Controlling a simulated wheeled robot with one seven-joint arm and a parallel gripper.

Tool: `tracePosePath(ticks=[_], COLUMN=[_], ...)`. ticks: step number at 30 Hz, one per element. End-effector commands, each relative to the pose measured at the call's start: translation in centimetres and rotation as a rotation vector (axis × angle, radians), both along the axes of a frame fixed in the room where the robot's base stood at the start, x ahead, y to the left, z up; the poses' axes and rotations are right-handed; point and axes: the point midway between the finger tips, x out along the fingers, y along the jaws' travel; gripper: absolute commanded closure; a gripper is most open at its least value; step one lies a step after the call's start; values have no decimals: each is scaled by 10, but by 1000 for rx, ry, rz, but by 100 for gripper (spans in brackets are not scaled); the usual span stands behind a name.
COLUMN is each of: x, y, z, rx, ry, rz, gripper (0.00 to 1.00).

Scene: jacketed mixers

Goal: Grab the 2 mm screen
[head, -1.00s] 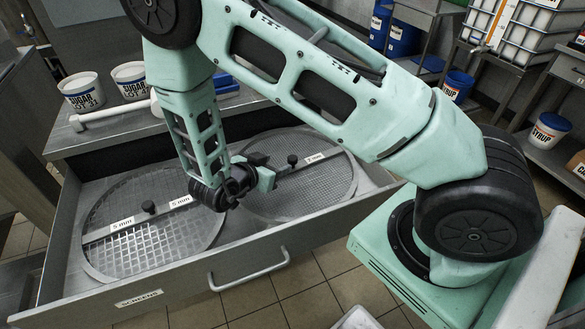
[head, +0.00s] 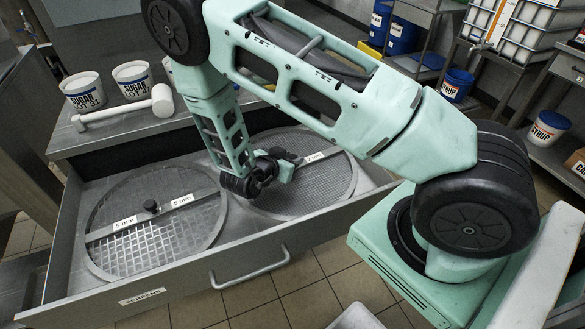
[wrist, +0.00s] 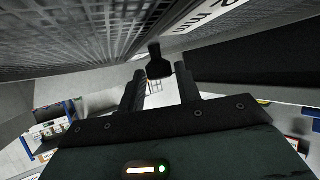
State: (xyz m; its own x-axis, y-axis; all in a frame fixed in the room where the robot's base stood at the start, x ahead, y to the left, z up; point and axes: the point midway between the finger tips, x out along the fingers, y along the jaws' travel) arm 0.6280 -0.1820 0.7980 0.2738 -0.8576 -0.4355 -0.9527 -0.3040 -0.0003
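The 2 mm screen (head: 325,185) is a round mesh disc with a flat crossbar, lying in the right half of the open drawer. Its label shows at the bar's right end, and again in the wrist view (wrist: 212,14). My gripper (head: 288,163) is low over this bar; its black fingers hide the screen's knob in the head view. In the wrist view the dark knob (wrist: 158,62) appears between the tips of my open fingers (wrist: 159,80), with gaps on both sides. I cannot tell whether it is fully between them or just beyond. The 5 mm screen (head: 150,245) lies to the left.
The drawer (head: 185,300) is pulled out, with raised walls around both screens. Shelves with a syrup tub (head: 548,130) are at the right.

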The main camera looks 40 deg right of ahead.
Motion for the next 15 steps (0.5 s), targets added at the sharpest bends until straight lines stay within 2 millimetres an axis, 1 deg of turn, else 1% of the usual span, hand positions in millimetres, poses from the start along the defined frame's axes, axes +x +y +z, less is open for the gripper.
tracePosePath(ticks=[1,2,3,15], x=[0,0,0,0], y=[0,0,0,0], z=[0,0,0,2], rx=[0,0,0,-2], ry=[0,0,0,-1], rz=[0,0,0,0], gripper=[81,90,100,100])
